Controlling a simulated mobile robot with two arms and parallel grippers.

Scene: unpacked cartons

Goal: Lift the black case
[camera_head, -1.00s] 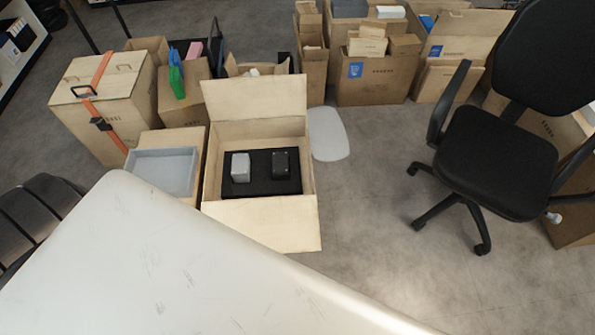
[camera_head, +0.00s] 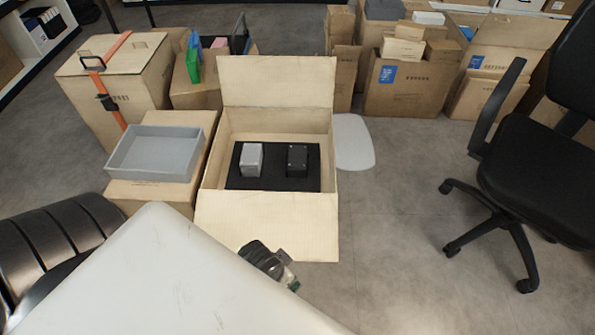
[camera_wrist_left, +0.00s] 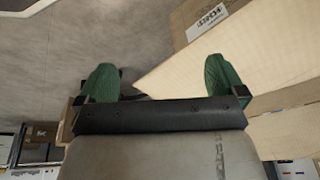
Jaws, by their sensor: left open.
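The black case (camera_head: 297,158) is a small dark box standing in a black foam insert (camera_head: 272,184) inside the open carton (camera_head: 265,232). A similar light grey case (camera_head: 251,160) stands to its left in the same insert. My left gripper (camera_wrist_left: 162,85) is open in the left wrist view, with two green fingertips wide apart and nothing between them. A pale carton flap lies close by on the right there. In the head view, a gripper (camera_head: 280,272), seemingly my left, shows partly below the carton's front flap, apart from both cases. My right gripper is not seen.
A grey tray (camera_head: 153,154) sits on a carton left of the open one. A strapped carton (camera_head: 122,75) stands behind it. A black office chair (camera_head: 545,175) is at right. A white panel (camera_head: 354,143) lies beside the open carton. Floor between carton and chair is clear.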

